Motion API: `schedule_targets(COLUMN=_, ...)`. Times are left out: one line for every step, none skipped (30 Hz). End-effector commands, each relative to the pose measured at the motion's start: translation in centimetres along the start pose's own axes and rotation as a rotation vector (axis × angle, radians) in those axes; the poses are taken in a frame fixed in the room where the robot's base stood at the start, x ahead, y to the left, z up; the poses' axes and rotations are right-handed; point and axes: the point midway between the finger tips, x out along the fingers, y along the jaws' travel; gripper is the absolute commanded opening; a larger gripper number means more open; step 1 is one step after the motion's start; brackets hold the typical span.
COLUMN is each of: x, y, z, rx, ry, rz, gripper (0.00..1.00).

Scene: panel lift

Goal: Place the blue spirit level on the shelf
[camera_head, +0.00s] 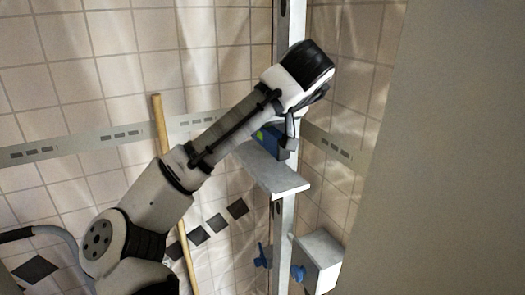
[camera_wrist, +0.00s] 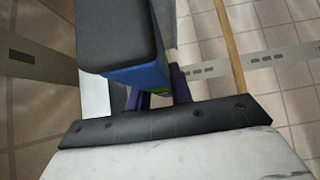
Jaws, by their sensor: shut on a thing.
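The blue spirit level (camera_head: 268,141), with a green patch, is partly hidden behind my gripper (camera_head: 289,136) in the head view. My gripper is shut on it. In the wrist view the level (camera_wrist: 122,36) is large, with a dark grey face and a blue and green edge, and my gripper's dark fingers (camera_wrist: 160,97) are at its lower end. The pale shelf (camera_head: 272,171) is fixed at the upright post, right below the level in the head view. I cannot tell whether the level touches the shelf or is just above it.
A metal post (camera_head: 283,222) rises behind the shelf. A wooden pole (camera_head: 174,190) leans against the tiled wall to the left. A white box (camera_head: 319,262) and blue clamp-like parts (camera_head: 263,257) are lower down. A grey panel (camera_head: 450,150) fills the right side.

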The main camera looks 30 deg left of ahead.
Motion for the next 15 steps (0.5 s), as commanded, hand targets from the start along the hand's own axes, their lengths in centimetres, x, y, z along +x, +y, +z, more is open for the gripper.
schedule_targets(x=1.0, y=-0.1, z=0.9, rx=-0.001, ry=0.0, rz=-0.001, gripper=0.0)
schedule_targets(x=1.1, y=-0.1, z=1.1, rx=-0.001, ry=0.0, rz=0.0, gripper=0.0)
schedule_targets(x=1.3, y=-0.1, z=1.3, rx=-0.001, ry=0.0, rz=0.0, gripper=0.0)
schedule_targets(x=1.4, y=-0.1, z=1.4, rx=-0.001, ry=0.0, rz=0.0, gripper=0.0)
schedule_targets(x=1.4, y=-0.1, z=1.4, rx=-0.001, ry=0.0, rz=0.0, gripper=0.0)
schedule_targets(x=1.5, y=-0.1, z=1.5, rx=-0.001, ry=0.0, rz=0.0, gripper=0.0)
schedule_targets(x=1.5, y=-0.1, z=1.6, rx=-0.001, ry=0.0, rz=0.0, gripper=0.0)
schedule_targets(x=1.6, y=-0.1, z=1.7, rx=-0.001, ry=0.0, rz=0.0, gripper=0.0)
schedule_targets(x=1.8, y=-0.1, z=1.9, rx=-0.001, ry=0.0, rz=0.0, gripper=0.0)
schedule_targets(x=2.0, y=-0.1, z=2.1, rx=-0.001, ry=0.0, rz=0.0, gripper=0.0)
schedule_targets(x=2.3, y=-0.1, z=2.4, rx=-0.001, ry=0.0, rz=0.0, gripper=0.0)
schedule_targets(x=2.7, y=-0.1, z=2.8, rx=-0.001, ry=-0.001, rz=0.0, gripper=0.0)
schedule_targets(x=3.0, y=-0.1, z=3.1, rx=-0.001, ry=-0.001, rz=0.0, gripper=0.0)
schedule_targets(x=3.4, y=-0.1, z=3.4, rx=-0.001, ry=-0.001, rz=0.0, gripper=0.0)
schedule_targets(x=3.8, y=-0.1, z=3.8, rx=-0.001, ry=-0.001, rz=0.0, gripper=0.0)
